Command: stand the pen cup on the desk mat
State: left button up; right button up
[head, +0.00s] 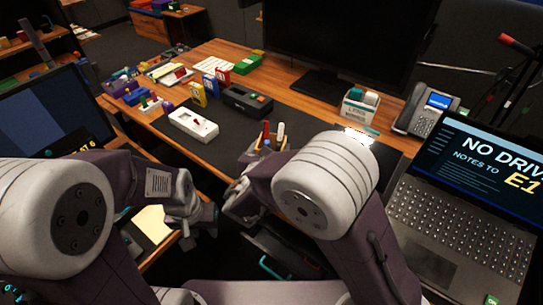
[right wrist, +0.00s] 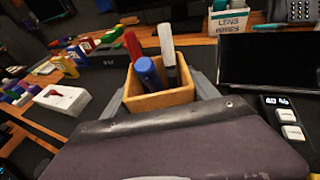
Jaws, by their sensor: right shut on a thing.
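The pen cup (right wrist: 158,100) is a square tan box holding a red, a blue and a pale marker. My right gripper (right wrist: 160,95) is shut on it, with a grey finger on each side. In the head view the marker tops show beyond my right arm, and the cup is mostly hidden there. The desk mat (head: 233,132) is a large dark sheet on the wooden desk. The cup is over or near its front edge; I cannot tell its height. My left gripper (head: 198,218) seems open and empty, in front of the desk.
Small coloured boxes (head: 197,94) stand at the left. A lens wipes box (head: 360,106), a phone (head: 431,115) and a laptop (head: 464,215) are to the right. A monitor (head: 335,45) stands behind.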

notch_tip(320, 180, down, 3)
jog(key=shift+f, duration=0.3)
jog(key=o, duration=1.1)
jog(key=shift+f+b, duration=0.15)
jog(key=shift+b, duration=0.2)
jog(key=o, duration=0.4)
